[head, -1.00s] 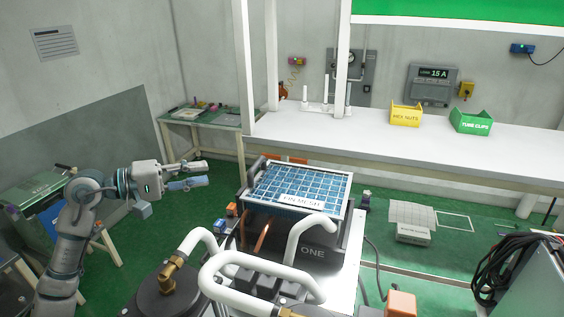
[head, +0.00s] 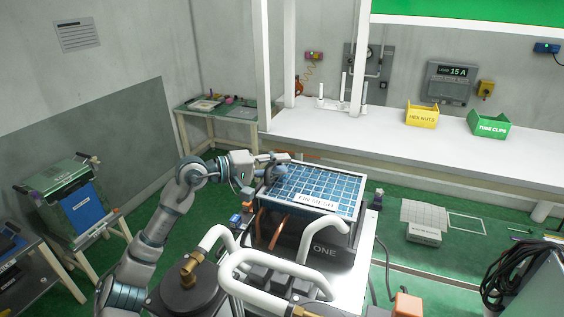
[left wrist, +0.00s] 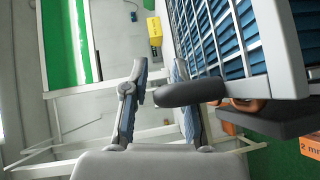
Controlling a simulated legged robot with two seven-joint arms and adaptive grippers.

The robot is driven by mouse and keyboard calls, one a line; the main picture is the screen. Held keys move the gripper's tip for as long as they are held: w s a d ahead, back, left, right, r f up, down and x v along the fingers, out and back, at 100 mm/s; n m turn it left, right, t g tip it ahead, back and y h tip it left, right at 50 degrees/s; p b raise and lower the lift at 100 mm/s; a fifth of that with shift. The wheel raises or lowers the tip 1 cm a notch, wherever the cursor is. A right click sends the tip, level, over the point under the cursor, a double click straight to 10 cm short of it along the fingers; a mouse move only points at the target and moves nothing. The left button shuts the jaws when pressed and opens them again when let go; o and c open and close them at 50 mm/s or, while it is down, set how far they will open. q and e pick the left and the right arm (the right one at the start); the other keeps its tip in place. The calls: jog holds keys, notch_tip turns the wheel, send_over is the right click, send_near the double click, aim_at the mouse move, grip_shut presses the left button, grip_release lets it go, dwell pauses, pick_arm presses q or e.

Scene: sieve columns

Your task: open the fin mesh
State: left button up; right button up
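The fin mesh (head: 316,190) is a light-framed grid over blue fins, lying flat on top of a dark box marked ONE (head: 318,240). Its label shows at the front edge. My left gripper (head: 281,166) is at the mesh's back left corner. In the left wrist view, the mesh (left wrist: 238,38) is at upper right, and my left gripper (left wrist: 158,70) has its blue-padded fingers apart. A dark rounded tab (left wrist: 188,92) sticks out from the frame side, its end overlapping the space between the fingers. I cannot tell whether they touch it. My right gripper is not in view.
White pipes (head: 262,262) and a dark round vessel (head: 188,292) stand in front of the box. A long white bench (head: 420,150) runs behind, with a yellow bin (head: 422,116) and a green bin (head: 489,124).

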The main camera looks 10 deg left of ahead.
pick_arm(q)
jog(key=a, duration=0.3)
jog(key=shift+w+a+f, duration=0.1)
jog(key=shift+w+f, duration=0.2)
jog(key=shift+s+d, duration=0.1)
jog(key=shift+d, duration=0.5)
grip_shut()
jog(key=shift+s+d, duration=0.1)
jog(key=shift+d, duration=0.3)
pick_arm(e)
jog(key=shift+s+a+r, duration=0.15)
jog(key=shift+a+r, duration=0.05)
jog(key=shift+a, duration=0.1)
pick_arm(q)
jog(key=shift+a, duration=0.15)
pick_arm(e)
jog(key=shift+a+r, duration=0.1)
